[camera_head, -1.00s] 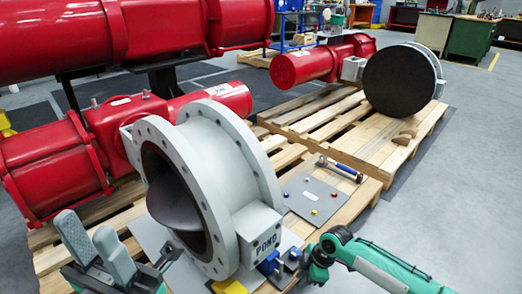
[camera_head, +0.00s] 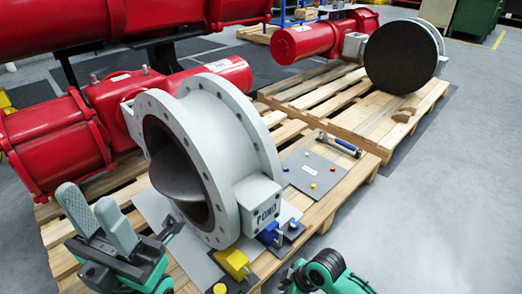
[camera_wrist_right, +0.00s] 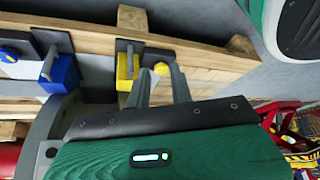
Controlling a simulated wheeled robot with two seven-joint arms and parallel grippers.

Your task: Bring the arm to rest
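My left gripper (camera_head: 90,205) is at the lower left of the head view, in front of the grey flanged valve (camera_head: 232,150). Its two grey fingers stand apart with nothing between them. My right arm (camera_head: 325,275) shows at the bottom edge of the head view, where its fingers are not visible. In the right wrist view my right gripper (camera_wrist_right: 159,82) has two grey fingers apart and empty. They point toward a yellow block (camera_wrist_right: 127,72) and a yellow knob (camera_wrist_right: 160,69), with no clear contact.
A blue block (camera_head: 270,236) and the yellow block (camera_head: 234,262) sit on the pallet (camera_head: 325,208) before the valve. A grey plate (camera_head: 318,170) with coloured buttons and a hammer-like tool (camera_head: 340,144) lie behind. Red actuators (camera_head: 60,140) fill the left. Grey floor (camera_head: 440,220) is clear at right.

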